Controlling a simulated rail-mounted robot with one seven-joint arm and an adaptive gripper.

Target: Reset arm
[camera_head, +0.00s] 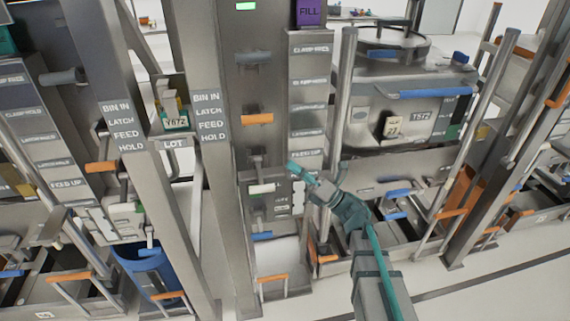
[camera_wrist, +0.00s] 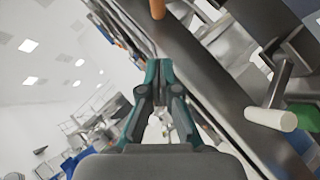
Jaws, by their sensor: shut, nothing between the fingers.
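My gripper (camera_head: 296,169) is at the end of my arm, right of centre in the head view, in front of a grey metal column with a control box (camera_head: 270,200). In the wrist view my gripper (camera_wrist: 158,64) has its teal and grey fingers together, with nothing held between them. A grey metal post (camera_wrist: 195,75) runs diagonally behind the fingers there. I cannot tell the exact gap between fingertips and the column.
A large steel bin (camera_head: 400,100) marked T672 stands at the right. A blue container (camera_head: 147,268) is at lower left. Labelled posts (camera_head: 211,160) and orange handles (camera_head: 257,118) surround the column. Open pale floor (camera_head: 490,285) lies at lower right.

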